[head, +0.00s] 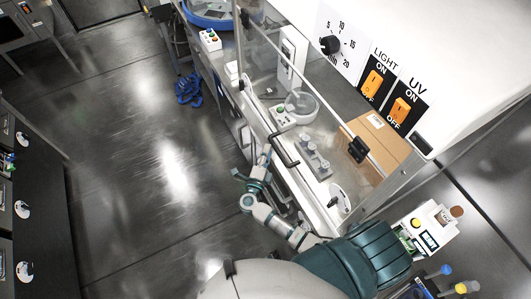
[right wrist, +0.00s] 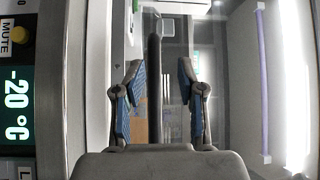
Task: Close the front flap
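The front flap (head: 268,78) is a clear panel on the front of the white cabinet (head: 455,40). Its black bar handle (head: 283,151) shows on its front side in the head view. My right gripper (head: 262,163) is just to the left of the handle. In the right wrist view the dark upright handle (right wrist: 154,75) stands between the two blue-padded fingers of my right gripper (right wrist: 160,88). The fingers are apart, with gaps on both sides of the bar. How far the bar lies beyond the fingertips is hard to tell. My left gripper is out of view.
A round-lidded device (head: 297,107) and a grey rack (head: 313,158) are inside the cabinet. Orange LIGHT (head: 373,83) and UV (head: 401,109) switches are on its top. A small white device (head: 425,225) stands at the right. The floor (head: 150,150) at left is clear.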

